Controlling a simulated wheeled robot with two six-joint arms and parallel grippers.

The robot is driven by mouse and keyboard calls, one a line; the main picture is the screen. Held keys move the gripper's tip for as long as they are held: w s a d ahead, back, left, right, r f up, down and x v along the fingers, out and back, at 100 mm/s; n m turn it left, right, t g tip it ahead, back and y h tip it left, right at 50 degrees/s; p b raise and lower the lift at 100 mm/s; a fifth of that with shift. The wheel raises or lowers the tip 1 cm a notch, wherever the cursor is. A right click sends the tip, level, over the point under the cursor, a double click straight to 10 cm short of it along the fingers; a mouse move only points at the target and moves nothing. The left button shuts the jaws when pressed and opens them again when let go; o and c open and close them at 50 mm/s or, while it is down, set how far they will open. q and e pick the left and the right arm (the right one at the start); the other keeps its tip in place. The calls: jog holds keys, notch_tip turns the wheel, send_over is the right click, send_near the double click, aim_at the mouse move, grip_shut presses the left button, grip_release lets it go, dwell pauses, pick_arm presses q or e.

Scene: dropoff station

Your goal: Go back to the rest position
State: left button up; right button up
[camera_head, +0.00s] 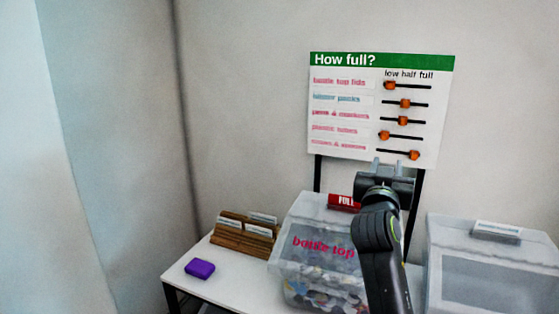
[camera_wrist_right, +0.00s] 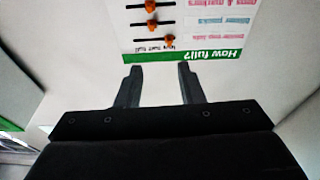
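My right gripper (camera_head: 389,166) is raised in front of the lower part of the "How full?" board. In the right wrist view my right gripper (camera_wrist_right: 160,78) has its two fingers spread apart, with nothing between them. Its arm comes up from the bottom of the head view, across the right side of the bottle top box (camera_head: 316,243). My left gripper is not in view.
The "How full?" board (camera_head: 345,110) with several orange sliders stands behind the table (camera_head: 228,285). A red FULL tag (camera_head: 343,202) is on the bottle top box. A wooden card holder (camera_head: 241,238), a purple block (camera_head: 199,268) and another clear box (camera_head: 490,275) stand nearby.

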jog(key=s+d+f+n+g+y, duration=0.1)
jog(key=s+d+f+g, duration=0.2)
jog(key=s+f, duration=0.5)
jog(key=s+d+f+g+y, duration=0.1)
jog(key=s+d+f+g, duration=0.15)
jog(key=f, duration=0.95)
jog(key=s+d+f+n+g+y, duration=0.1)
jog(key=s+d+f+g, duration=0.15)
jog(key=s+f, duration=0.55)
jog(key=s+f+n+g+y, duration=0.1)
jog(key=s+f+g, duration=0.1)
jog(key=s+f, duration=0.5)
jog(key=s+a+f+g+y, duration=0.1)
jog(key=s+f+g, duration=0.2)
jog(key=s, duration=0.8)
jog(key=s+f+n+g+y, duration=0.1)
jog(key=s+f+g+y, duration=0.1)
jog(key=s+f, duration=0.5)
notch_tip(320, 180, down, 22)
jog(key=s+d+r+g, duration=0.1)
jog(key=s, duration=0.1)
jog(key=s+f+g, duration=0.1)
jog(key=s+f, duration=1.4)
jog(key=f, duration=0.2)
jog(key=shift+s+a+g, duration=0.15)
jog(key=shift+a+g, duration=0.15)
jog(key=shift+a, duration=0.15)
